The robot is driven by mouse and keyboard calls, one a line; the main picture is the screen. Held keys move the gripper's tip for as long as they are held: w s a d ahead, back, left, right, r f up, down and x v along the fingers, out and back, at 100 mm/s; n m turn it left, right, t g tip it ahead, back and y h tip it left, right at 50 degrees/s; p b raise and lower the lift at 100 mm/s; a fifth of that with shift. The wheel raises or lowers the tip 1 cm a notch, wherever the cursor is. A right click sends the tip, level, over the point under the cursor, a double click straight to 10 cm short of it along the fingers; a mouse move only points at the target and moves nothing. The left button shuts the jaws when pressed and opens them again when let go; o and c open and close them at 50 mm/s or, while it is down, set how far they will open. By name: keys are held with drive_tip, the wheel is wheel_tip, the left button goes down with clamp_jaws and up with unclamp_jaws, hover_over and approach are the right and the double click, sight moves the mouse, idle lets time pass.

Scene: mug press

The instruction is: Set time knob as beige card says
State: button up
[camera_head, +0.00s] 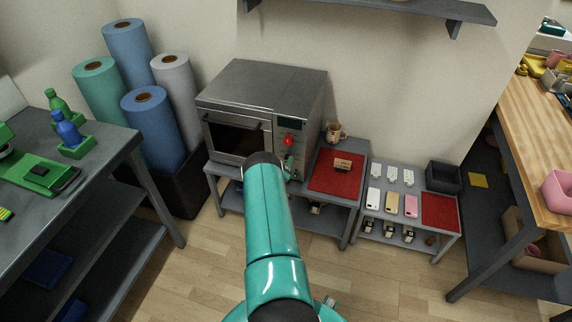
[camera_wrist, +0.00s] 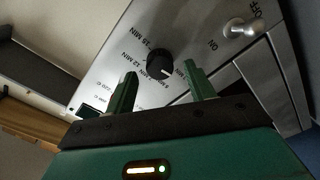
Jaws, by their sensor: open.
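The time knob (camera_wrist: 159,63) is a round black dial with a short white mark, on the silver panel of the oven (camera_head: 262,85). The mark points toward the lower right in the wrist view. Printed minute labels, one reading 12 MIN, stand around the knob's left and lower side. My gripper (camera_wrist: 160,70) is open, its two green fingers on either side of the knob in the picture; I cannot tell whether they touch it. In the head view my gripper (camera_head: 290,168) is beside the oven's front panel. A small beige card (camera_head: 342,164) stands on a red mat; its writing is too small to read.
A silver switch (camera_wrist: 240,27) with ON lettering is near the knob. A red part (camera_head: 288,141) sits on the panel. A mug (camera_head: 335,132) stands right of the oven. Fabric rolls (camera_head: 153,130) stand left.

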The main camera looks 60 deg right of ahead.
drive_tip(key=shift+w+d, duration=0.1)
drive_tip(key=shift+d, duration=0.45)
drive_tip(key=shift+c, duration=0.2)
drive_tip(key=c, duration=0.9)
drive_tip(key=shift+c, duration=0.2)
drive_tip(key=shift+m, duration=0.4)
drive_tip(key=m, duration=0.8)
drive_tip(key=shift+m, duration=0.4)
